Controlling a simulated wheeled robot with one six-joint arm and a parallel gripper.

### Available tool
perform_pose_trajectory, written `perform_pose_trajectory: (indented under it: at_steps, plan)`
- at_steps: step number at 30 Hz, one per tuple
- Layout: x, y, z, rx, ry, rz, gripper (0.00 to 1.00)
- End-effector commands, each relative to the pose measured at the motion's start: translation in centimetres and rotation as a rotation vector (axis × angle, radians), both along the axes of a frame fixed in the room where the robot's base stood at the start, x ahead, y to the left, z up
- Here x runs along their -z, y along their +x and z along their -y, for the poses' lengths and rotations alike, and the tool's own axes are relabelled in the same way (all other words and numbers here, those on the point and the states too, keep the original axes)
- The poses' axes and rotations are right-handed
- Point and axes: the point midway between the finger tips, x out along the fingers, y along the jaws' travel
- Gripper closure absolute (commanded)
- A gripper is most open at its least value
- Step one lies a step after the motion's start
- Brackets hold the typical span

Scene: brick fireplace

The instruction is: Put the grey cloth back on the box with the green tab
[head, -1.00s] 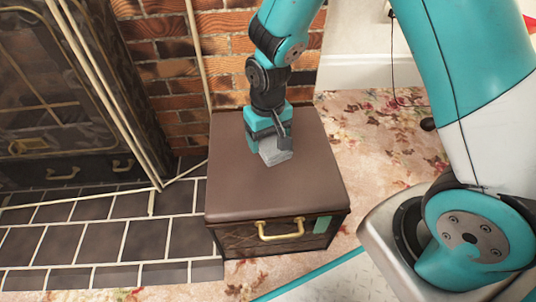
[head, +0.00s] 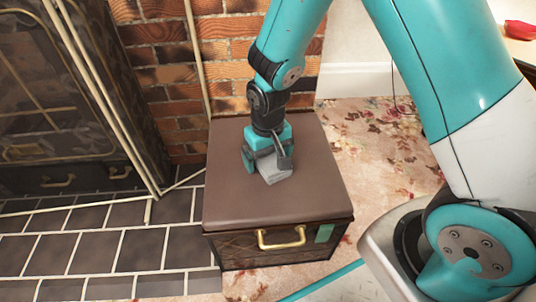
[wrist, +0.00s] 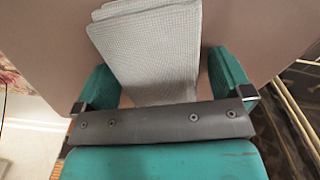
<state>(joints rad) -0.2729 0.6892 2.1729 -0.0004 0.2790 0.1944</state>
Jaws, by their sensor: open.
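The grey cloth (head: 276,176) is folded and lies on the brown top of the box, partly hidden by my gripper in the head view. In the wrist view the cloth (wrist: 152,48) lies between my open fingers, with brown lid showing beside it. The box (head: 240,200) has a brass handle and a green tab (head: 325,233) on its front. In the wrist view my gripper (wrist: 168,88) has a finger on either side, apart from the cloth.
A brick wall (head: 170,70) stands behind the box. The dark fireplace front (head: 50,120) and pale rods (head: 90,85) are at the left, above dark floor tiles (head: 90,245). Flowered carpet (head: 375,150) lies at the right. A red object (head: 520,29) sits at the upper right.

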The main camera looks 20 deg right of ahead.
Motion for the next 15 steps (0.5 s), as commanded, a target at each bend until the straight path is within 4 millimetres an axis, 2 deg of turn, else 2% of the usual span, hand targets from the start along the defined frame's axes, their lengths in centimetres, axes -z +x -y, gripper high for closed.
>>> perform_pose_trajectory:
  at_steps: [5, 8, 15]
  plan:
    - [-0.9, 0.0, 0.0, 0.000, 0.000, 0.001, 0.03]
    - [-2.7, 0.0, 0.0, 0.000, 0.000, 0.002, 0.03]
    - [-8.2, 0.0, 0.0, 0.000, 0.001, 0.002, 0.03]
